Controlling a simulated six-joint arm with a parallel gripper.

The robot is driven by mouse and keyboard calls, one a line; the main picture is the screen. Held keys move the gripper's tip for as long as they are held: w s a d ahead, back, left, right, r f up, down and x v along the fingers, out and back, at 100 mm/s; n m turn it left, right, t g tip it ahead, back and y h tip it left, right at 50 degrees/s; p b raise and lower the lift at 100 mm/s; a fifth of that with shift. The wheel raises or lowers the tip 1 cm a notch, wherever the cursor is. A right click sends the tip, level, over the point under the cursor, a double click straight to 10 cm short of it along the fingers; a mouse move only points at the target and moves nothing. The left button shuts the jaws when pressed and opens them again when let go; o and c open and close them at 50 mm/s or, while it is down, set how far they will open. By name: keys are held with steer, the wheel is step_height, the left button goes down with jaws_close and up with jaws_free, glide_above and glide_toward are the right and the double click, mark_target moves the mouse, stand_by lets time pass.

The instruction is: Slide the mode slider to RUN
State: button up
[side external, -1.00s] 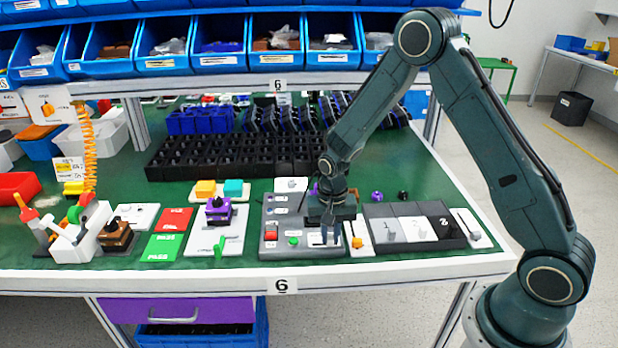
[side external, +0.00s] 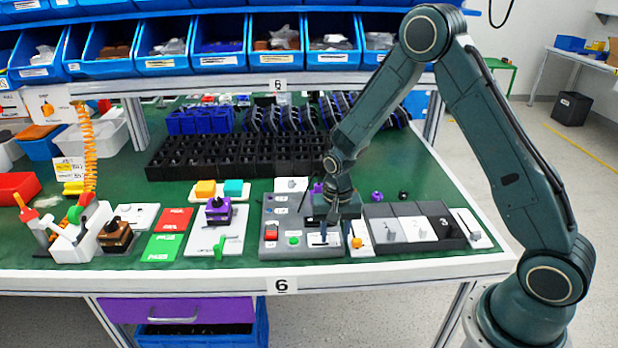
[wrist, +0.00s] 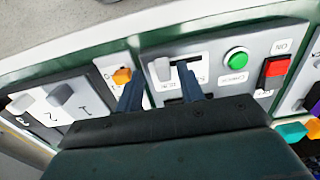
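The mode slider's white plate (wrist: 180,48) is on the grey control panel (wrist: 215,50), with a dark slot. A pale grey slider knob (wrist: 161,68) is at the slot's left end in the wrist view, on the side of a small label that seems to read RUN. My gripper (wrist: 159,90) is open, with its fingers apart. The right finger is over the slot and the left finger is beyond the panel's edge, the knob showing between them. In the side view my gripper (side external: 334,236) is low over the plate and hides the knob. I cannot tell whether a finger touches it.
A green button (wrist: 236,59) and a red switch (wrist: 275,68) are on the same panel. A white plate with an orange part (wrist: 121,76) stands close beside the left finger. Space above the panel is clear.

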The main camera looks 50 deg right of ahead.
mark_target(335, 238)
step_height(335, 238, up, 14)
steer(key=shift+f, duration=0.25)
stand_by(0.4)
steer(key=shift+r, duration=0.1)
steer(key=s+a+r+n+t, duration=0.2)
steer(key=s+r+n+t, duration=0.15)
steer(key=s+r, duration=0.75)
steer(key=s+r+n+t, duration=0.1)
steer(key=s+r+n, duration=0.1)
steer(key=s, duration=0.4)
steer(key=s+a+r+n+t, duration=0.1)
steer(key=s+r+n, duration=0.1)
steer(key=s, duration=0.4)
steer(key=shift+s+a+r+n, duration=0.15)
steer(key=shift+a+r+n, duration=0.15)
steer(key=shift+n, duration=0.45)
stand_by(1.3)
